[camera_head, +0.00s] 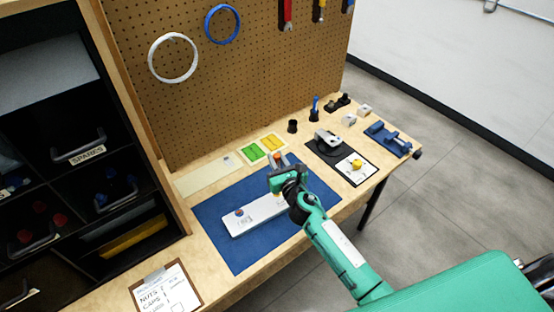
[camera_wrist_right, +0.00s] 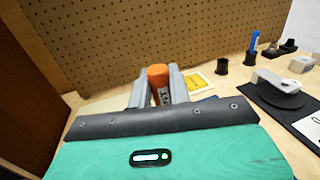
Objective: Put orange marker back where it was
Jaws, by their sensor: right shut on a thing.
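The orange marker (camera_wrist_right: 158,84) stands between the fingers of my right gripper (camera_wrist_right: 155,90) in the right wrist view, its orange top up and a label with dark print below. In the head view my right gripper (camera_head: 280,170) is over the far right part of the blue mat (camera_head: 215,205), shut on the marker. A black round cup (camera_head: 292,126) stands empty at the back of the bench. A second black cup (camera_head: 314,116) beside it holds a blue marker (camera_head: 316,102). My left gripper is not in view.
A white plate-like part (camera_head: 250,216) lies on the blue mat below my right arm. A tray with green and yellow pieces (camera_head: 262,147) lies behind the gripper. A black mat with a round device (camera_head: 328,143) and a yellow knob piece (camera_head: 357,164) is to the right. A pegboard (camera_head: 250,80) rises behind.

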